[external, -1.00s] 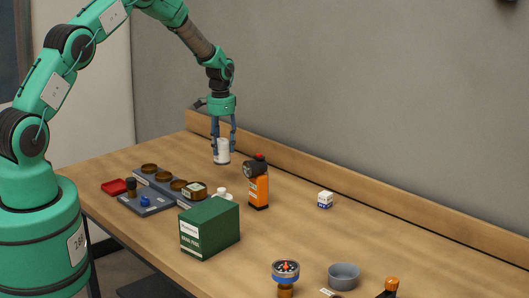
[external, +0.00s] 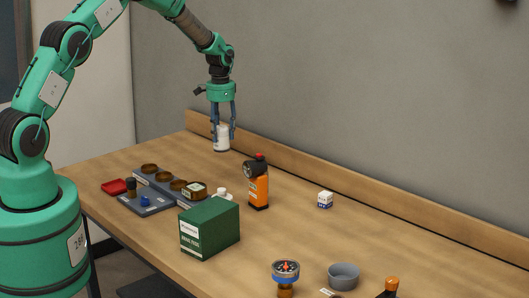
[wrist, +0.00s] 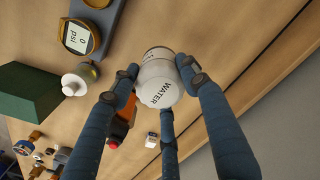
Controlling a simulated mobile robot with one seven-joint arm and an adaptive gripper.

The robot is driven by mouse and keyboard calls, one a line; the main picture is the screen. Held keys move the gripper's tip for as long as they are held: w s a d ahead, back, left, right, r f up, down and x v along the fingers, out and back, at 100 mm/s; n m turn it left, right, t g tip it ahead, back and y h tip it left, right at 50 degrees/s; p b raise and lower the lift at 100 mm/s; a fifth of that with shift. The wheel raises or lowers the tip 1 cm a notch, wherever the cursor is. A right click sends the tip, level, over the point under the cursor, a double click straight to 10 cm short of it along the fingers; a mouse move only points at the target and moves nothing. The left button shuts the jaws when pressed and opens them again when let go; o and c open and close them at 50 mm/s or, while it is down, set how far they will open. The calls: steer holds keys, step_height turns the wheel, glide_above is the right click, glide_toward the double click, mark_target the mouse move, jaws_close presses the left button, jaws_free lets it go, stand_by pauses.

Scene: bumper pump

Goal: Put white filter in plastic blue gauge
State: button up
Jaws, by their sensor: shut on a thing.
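My gripper (external: 222,136) is shut on a white cylinder (external: 221,143), the likely white filter, near the back left of the table. A round gauge with a blue ring (external: 286,270) stands on a brass stem at the table's front, far from my gripper. It shows small at the wrist view's lower left (wrist: 22,147).
An orange and black device (external: 258,187) stands right of my gripper. A green box (external: 209,230), a grey tray (external: 150,203) with brass gauges and a red dish (external: 114,187) lie to the front and left. A small white box (external: 325,200) and grey bowl (external: 343,277) are to the right.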

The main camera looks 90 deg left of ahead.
steer(key=r, duration=1.1)
steer(key=shift+w+d+r, duration=0.25)
steer(key=shift+d+r, duration=0.05)
steer(key=shift+r, duration=0.05)
steer(key=w+d+m, duration=0.3)
steer(key=w+d, duration=0.2)
steer(key=d, duration=0.7)
steer(key=w+d+r+m, duration=0.1)
steer(key=w+d+m, duration=0.3)
steer(key=d, duration=0.9)
steer(key=w+d+m, duration=0.2)
steer(key=w+d, duration=0.3)
steer(key=d, duration=0.7)
steer(key=s+d+f+m, duration=0.1)
steer(key=s+d+m, duration=0.3)
steer(key=d, duration=1.2)
steer(key=s+d+m, duration=0.3)
steer(key=d+m, duration=0.1)
steer(key=d, duration=1.1)
step_height(320, 180, down, 11)
steer(key=shift+s+f+b, duration=0.15)
steer(key=shift+b, duration=0.25)
steer(key=w+f+p, duration=0.1)
steer(key=w+p, duration=0.1)
steer(key=w, duration=1.4)
steer(key=shift+a+f, duration=0.2)
